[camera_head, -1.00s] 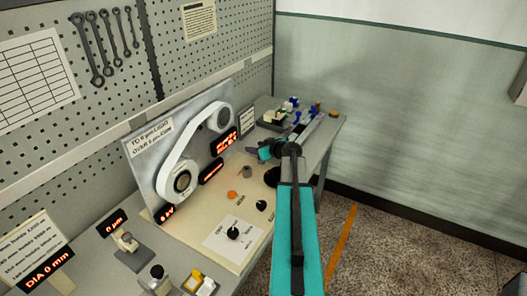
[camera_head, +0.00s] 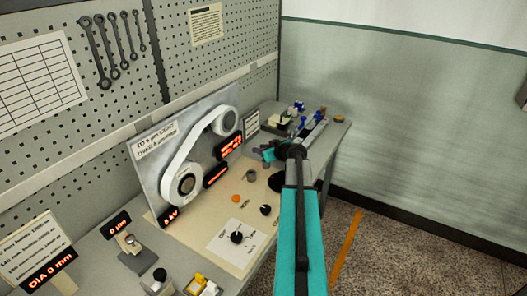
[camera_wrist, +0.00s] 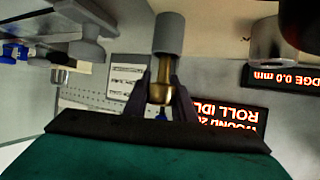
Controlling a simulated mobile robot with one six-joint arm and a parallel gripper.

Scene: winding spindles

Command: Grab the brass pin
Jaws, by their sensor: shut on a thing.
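The brass pin (camera_wrist: 162,82) is in the middle of the wrist view, with a rounded brass end towards my gripper. Its other end meets a grey cylinder (camera_wrist: 168,34); whether it sits inside it I cannot tell. My gripper (camera_wrist: 160,88) has its two dark fingers closed on either side of the pin. In the head view my gripper (camera_head: 268,153) is above the bench near the machine's panel, and the pin cannot be made out there.
A belt machine (camera_head: 188,150) with red displays stands left of my arm. Black knobs (camera_head: 236,237) and an orange button (camera_head: 236,198) are on its base. Blue-topped parts (camera_head: 299,107) stand at the bench's far end. A pegboard (camera_head: 215,65) backs the bench. The floor at right is clear.

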